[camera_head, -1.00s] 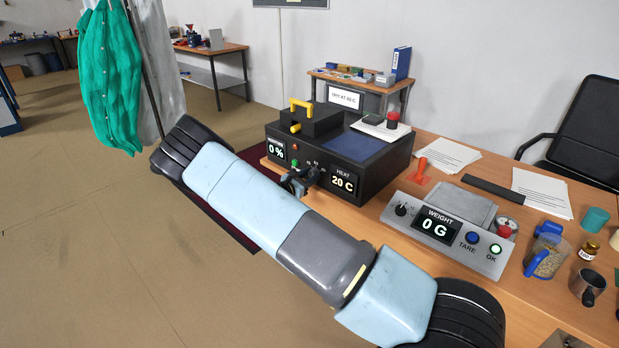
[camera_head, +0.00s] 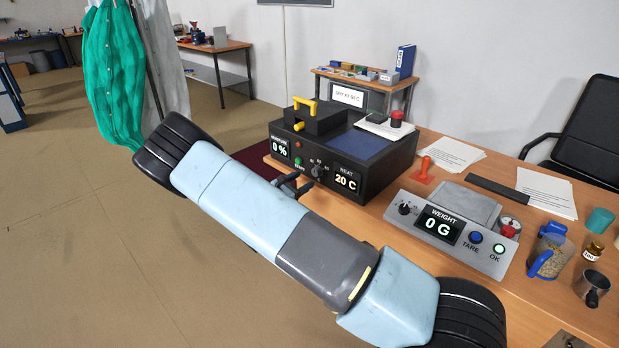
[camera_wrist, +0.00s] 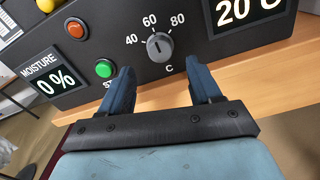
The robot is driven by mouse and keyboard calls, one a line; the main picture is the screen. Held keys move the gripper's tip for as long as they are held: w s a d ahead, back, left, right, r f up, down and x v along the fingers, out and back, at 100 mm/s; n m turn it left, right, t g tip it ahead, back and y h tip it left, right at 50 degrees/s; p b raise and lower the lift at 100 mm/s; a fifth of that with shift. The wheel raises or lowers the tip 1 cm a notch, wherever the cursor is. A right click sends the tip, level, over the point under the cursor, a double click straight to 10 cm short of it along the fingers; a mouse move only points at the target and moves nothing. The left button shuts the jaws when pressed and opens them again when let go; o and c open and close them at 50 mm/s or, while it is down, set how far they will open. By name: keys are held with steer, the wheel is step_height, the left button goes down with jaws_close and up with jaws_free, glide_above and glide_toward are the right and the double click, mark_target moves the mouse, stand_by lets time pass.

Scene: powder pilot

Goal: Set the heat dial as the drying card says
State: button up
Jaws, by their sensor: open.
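The black dryer box (camera_head: 376,184) shows HEAT 20 C on its display (camera_head: 345,180); the display is cut off at the top of the wrist view (camera_wrist: 245,12). The grey heat dial (camera_wrist: 159,46) has marks 40, 60 and 80 around it; its pale pointer line looks roughly upward, near 60. The dial also shows in the head view (camera_head: 317,171). The drying card (camera_head: 348,96) stands behind the dryer and seems to read DRY AT 50 C, in small print. My gripper (camera_wrist: 159,72) is open and empty, its fingers short of the dial, with the dial seen between them.
A green START button (camera_wrist: 104,68) and an orange-red light (camera_wrist: 76,28) sit left of the dial, by the moisture display (camera_wrist: 50,80) reading 0 %. A weighing scale (camera_head: 450,226) reading 0 G stands right of the dryer. Papers and jars lie further right.

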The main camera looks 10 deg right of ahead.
steer(key=v, duration=0.7)
steer(key=shift+s+a, duration=0.2)
steer(key=s+d+r+m+g+y, duration=0.45)
steer(key=s+d+r+m, duration=0.3)
steer(key=r, duration=0.35)
steer(key=s+d+r+m+g+y, duration=0.3)
steer(key=s+d+r+m+g, duration=0.35)
steer(key=s+d+r, duration=0.35)
steer(key=s+r+m+t+y, duration=0.3)
steer(key=s+r, duration=0.5)
steer(key=s, duration=0.3)
steer(key=s+a+r+m+t+y, duration=0.1)
steer(key=s+r+m+t+y, duration=0.2)
steer(key=s, duration=0.9)
step_height(320, 180, up, 5)
steer(key=m+y, duration=0.1)
steer(key=m, duration=0.2)
steer(key=shift+s+a+r, duration=0.15)
steer(key=shift+s, duration=0.15)
steer(key=shift+c, duration=0.3)
